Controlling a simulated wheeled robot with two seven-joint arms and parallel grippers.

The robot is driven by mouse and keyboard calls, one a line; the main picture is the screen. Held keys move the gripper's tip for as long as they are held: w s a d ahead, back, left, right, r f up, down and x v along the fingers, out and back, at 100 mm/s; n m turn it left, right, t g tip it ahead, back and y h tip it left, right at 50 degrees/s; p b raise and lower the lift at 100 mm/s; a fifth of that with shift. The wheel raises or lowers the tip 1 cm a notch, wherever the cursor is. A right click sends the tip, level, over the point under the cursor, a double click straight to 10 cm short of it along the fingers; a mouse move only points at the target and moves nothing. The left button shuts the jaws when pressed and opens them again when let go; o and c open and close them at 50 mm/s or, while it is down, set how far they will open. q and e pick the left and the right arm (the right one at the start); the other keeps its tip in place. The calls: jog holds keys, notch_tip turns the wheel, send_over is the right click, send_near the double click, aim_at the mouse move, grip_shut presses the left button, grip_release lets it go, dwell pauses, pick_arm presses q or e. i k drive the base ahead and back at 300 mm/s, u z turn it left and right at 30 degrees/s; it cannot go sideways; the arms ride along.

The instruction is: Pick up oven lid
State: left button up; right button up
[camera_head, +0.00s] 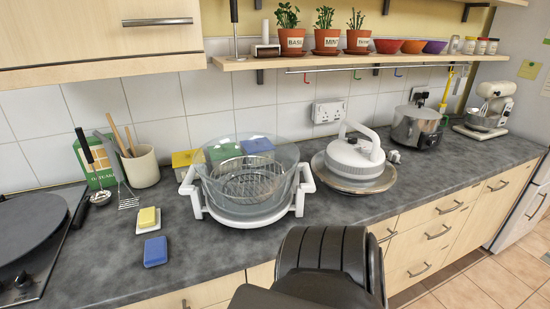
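The oven lid (354,158) is white and round with an arched white handle (362,137) on top. It rests on a round, shiny metal plate or pan (342,183) on the counter, right of the oven base. The oven base is a large clear glass bowl (232,202) with a wire rack inside, held in a white stand (308,180) with side handles. A dark, ribbed part of my own arm shows at the bottom centre, in front of the counter edge. No fingers of either gripper are in view, and nothing visible touches the lid.
A metal pot (416,128) and a stand mixer (489,107) stand right of the lid. A shelf (345,60) with plants and bowls hangs above. Sponges (155,251), utensils and a hob (28,240) are on the left. The counter in front of the lid is clear.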

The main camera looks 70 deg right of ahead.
aim_at(349, 170)
jog(key=u, duration=0.3)
jog(key=k, duration=1.2)
jog(key=z, duration=1.75)
